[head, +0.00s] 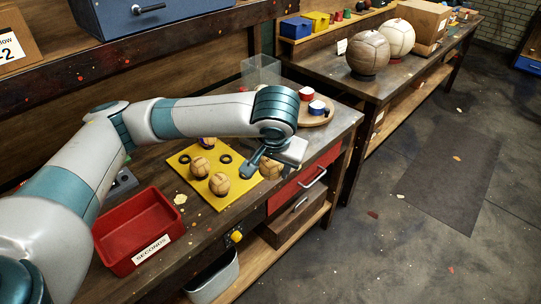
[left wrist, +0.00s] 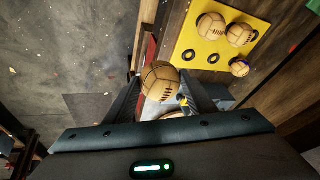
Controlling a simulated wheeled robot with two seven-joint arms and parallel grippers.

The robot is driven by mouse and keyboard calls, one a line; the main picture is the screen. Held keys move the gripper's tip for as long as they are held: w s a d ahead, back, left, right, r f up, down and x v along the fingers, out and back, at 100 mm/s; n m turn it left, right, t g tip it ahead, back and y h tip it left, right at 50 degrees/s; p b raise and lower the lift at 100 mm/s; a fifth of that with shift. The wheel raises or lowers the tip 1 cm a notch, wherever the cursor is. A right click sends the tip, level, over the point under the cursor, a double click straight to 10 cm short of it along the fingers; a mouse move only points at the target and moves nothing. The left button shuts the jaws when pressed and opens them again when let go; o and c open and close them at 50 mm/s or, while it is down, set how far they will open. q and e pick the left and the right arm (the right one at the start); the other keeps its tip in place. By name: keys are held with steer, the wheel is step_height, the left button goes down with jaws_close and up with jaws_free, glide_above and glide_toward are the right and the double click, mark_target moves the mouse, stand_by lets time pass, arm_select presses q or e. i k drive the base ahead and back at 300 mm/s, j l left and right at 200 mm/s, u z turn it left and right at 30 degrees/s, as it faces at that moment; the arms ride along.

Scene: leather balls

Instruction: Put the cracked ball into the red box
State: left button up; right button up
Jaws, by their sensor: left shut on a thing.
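My left gripper (head: 268,161) is shut on a tan leather ball (head: 270,171), held at the right edge of the yellow mat (head: 240,192). In the left wrist view the held ball (left wrist: 161,80) sits between the two fingers; I cannot tell a crack from its dark seams. Two similar tan balls (head: 200,167) (head: 219,184) rest on the mat, and a smaller, partly coloured ball (head: 208,142) lies behind them. The red box (head: 113,254), labelled SECONDS, stands open and empty on the bench at the left. My right gripper is not in view.
Black rings (head: 225,159) lie on the mat. A round wooden board (head: 318,118) with red and blue cups and a clear holder (head: 260,70) stand behind. A red drawer (head: 300,185) is under the bench edge. Larger balls (head: 368,53) stand on the far bench.

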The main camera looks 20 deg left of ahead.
mark_target(142, 236)
steer(key=k, duration=0.65)
steer(key=u, duration=2.3)
steer(key=i+l, duration=0.1)
steer(key=l, duration=0.35)
steer(key=i+l, duration=0.1)
steer(key=l, duration=0.4)
steer(key=i+l, duration=0.1)
steer(key=l, duration=0.35)
steer(key=i+l, duration=0.1)
steer(key=l, duration=0.35)
steer(key=i+l, duration=0.1)
steer(key=l, duration=0.4)
